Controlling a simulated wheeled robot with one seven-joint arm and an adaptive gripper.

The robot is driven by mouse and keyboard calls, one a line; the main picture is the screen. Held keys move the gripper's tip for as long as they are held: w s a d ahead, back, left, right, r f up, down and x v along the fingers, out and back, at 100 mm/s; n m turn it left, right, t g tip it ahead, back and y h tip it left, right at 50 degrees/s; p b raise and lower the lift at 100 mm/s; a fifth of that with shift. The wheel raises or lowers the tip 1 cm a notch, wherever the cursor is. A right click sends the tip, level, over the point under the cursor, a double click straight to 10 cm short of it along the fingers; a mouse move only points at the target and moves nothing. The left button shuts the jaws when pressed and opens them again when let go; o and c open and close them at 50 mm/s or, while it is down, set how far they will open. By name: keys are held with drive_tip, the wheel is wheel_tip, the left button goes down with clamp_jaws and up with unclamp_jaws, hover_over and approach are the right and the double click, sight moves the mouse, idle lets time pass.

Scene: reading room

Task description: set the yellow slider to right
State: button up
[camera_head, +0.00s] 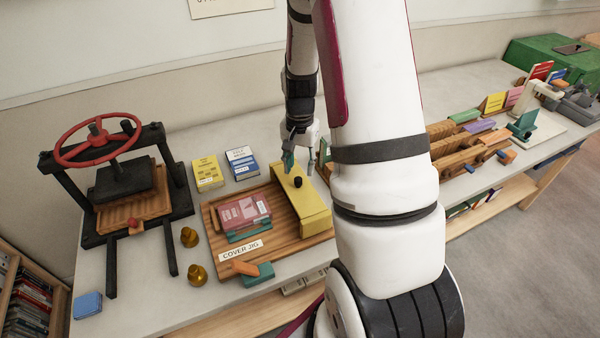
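The yellow slider (310,212) is a long yellow block with a black knob (298,182) on top. It lies across the right part of the wooden cover jig (222,262), right of a pink book (240,211) stacked on a teal one. My gripper (300,166) is above the far end of the slider, just beyond the knob. Its fingers look apart, with nothing seen between them. I cannot tell whether a finger touches the slider. My arm hides the area right of the jig.
A black press with a red wheel (97,141) stands at the left. Two brass weights (197,274) sit left of the jig. A yellow book (208,173) and a blue-white book (243,162) lie behind it. Wooden racks (465,157) stand at the right.

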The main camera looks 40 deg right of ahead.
wheel_tip(320, 180, up, 8)
idle(0.7)
drive_tip(key=s+a+r+n+t, duration=0.35)
drive_tip(key=a+r+n, duration=0.25)
drive_tip(key=a+r, duration=0.75)
drive_tip(key=s+a+r+n+t, duration=0.1)
drive_tip(key=s+a+r+n, duration=0.2)
drive_tip(key=s, duration=0.3)
drive_tip(key=s+a+r+n+t, duration=0.1)
drive_tip(key=s+a+r+n, duration=0.2)
drive_tip(key=s+a+r, duration=0.1)
drive_tip(key=shift+s+a+n, duration=0.3)
drive_tip(key=shift+s+a, duration=0.45)
drive_tip(key=shift+s, duration=0.35)
